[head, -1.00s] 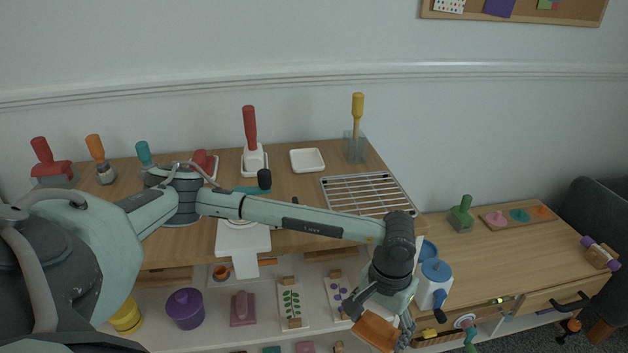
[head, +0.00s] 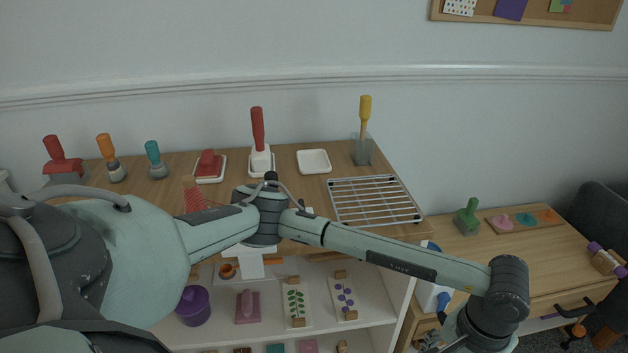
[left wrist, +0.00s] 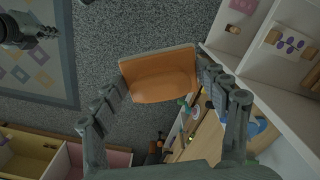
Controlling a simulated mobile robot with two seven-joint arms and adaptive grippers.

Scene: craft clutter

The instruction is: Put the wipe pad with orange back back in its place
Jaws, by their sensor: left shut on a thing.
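The wipe pad with orange back (left wrist: 160,77) shows in the left wrist view, its orange face towards the camera and a pale edge along its top. My left gripper (left wrist: 161,84) is shut on it, one finger at each side. The pad is held in the air above the grey speckled floor. In the head view my left arm reaches to the lower right, and the gripper and pad are out of the picture.
An empty white dish (head: 314,161) lies on the upper tabletop between a red-handled tool (head: 258,136) and a wire rack (head: 375,201). A red pad (head: 208,164) sits in a similar dish. A lower wooden cabinet (head: 515,255) stands right, with a blue-and-white jug beside my forearm.

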